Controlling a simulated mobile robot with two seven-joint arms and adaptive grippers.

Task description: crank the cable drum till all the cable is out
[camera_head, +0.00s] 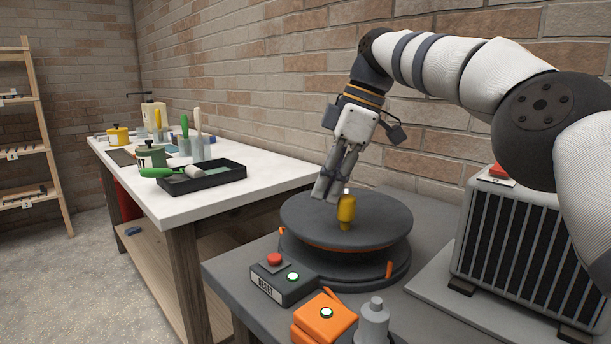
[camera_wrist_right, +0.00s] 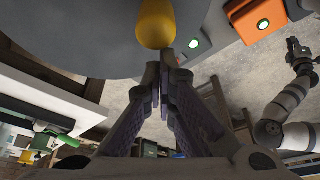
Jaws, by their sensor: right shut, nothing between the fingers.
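The cable drum (camera_head: 305,218) is a dark grey disc on a round base on the grey bench. A thin orange band, perhaps cable, shows below its top disc. A yellow crank knob (camera_head: 346,209) stands upright on the disc; it also shows in the right wrist view (camera_wrist_right: 155,22). My right gripper (camera_head: 326,192) is shut and empty, its fingertips just beside the knob; whether they touch it I cannot tell. In the right wrist view its fingertips (camera_wrist_right: 166,62) point at the knob. My left gripper (camera_wrist_right: 297,48) shows small at the right edge there, its jaws unclear.
In front of the drum are a dark RESET box (camera_head: 285,287) with red and green buttons, an orange box (camera_head: 322,322) and a grey knobbed object (camera_head: 373,325). A grey ribbed unit (camera_head: 520,250) stands right. A white-topped workbench (camera_head: 180,203) with a black tray (camera_head: 215,180) stands left.

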